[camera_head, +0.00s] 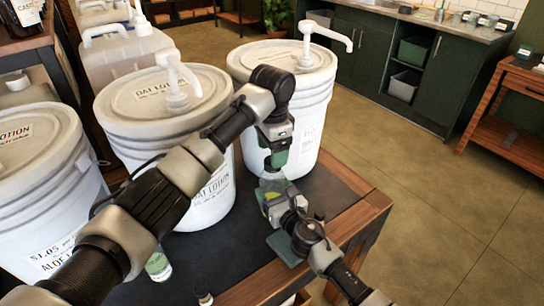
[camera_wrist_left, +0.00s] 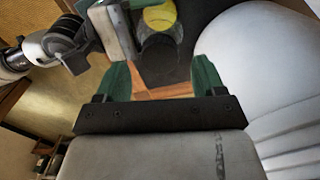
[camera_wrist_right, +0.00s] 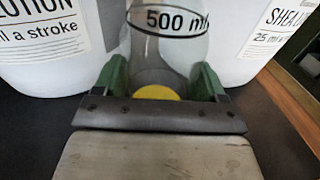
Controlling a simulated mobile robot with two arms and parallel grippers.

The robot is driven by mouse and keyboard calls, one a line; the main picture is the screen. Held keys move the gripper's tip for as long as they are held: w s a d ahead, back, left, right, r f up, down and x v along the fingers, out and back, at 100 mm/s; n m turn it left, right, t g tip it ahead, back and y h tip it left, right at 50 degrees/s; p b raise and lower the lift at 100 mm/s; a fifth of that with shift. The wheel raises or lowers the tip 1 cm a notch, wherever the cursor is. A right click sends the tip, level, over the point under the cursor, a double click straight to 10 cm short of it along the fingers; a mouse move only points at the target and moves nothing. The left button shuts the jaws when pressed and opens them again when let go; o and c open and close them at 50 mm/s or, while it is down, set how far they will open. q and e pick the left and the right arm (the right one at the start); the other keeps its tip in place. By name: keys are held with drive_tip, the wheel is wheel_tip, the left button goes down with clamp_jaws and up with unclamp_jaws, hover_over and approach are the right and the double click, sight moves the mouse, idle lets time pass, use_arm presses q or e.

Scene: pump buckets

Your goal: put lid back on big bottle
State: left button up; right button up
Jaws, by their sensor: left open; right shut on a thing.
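A clear bottle (camera_head: 271,186) marked "500 ml" stands near the table's right side; it also shows in the right wrist view (camera_wrist_right: 168,50). A yellow disc (camera_wrist_right: 157,92) shows on or through it. My right gripper (camera_head: 274,207) is shut around the bottle low down. My left gripper (camera_head: 274,166) is open just above the bottle, fingers pointing down, with nothing clearly seen between them. In the left wrist view the bottle (camera_wrist_left: 160,42) lies just beyond the left fingers, with a dark round shape. I cannot make out a separate lid.
White pump buckets (camera_head: 205,190) (camera_head: 312,100) (camera_head: 40,190) stand close behind the grippers. A small clear bottle with a green label (camera_head: 158,266) stands on the dark table top (camera_head: 240,245), beside my left arm. A small item (camera_head: 205,298) is at the front edge.

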use_arm(q)
drive_tip(key=shift+r, duration=0.8)
drive_tip(key=shift+c, duration=0.3)
drive_tip(key=n, duration=0.2)
drive_tip(key=r+n, duration=0.1)
drive_tip(key=n, duration=0.3)
drive_tip(key=shift+r, duration=0.25)
drive_tip(key=n, duration=0.2)
drive_tip(key=r+n, duration=0.1)
drive_tip(key=n, duration=0.4)
drive_tip(key=r+n, duration=0.1)
drive_tip(key=n, duration=0.1)
drive_tip(key=shift+d+n, duration=0.1)
drive_tip(key=shift+n, duration=0.3)
drive_tip(key=shift+f, duration=4.05)
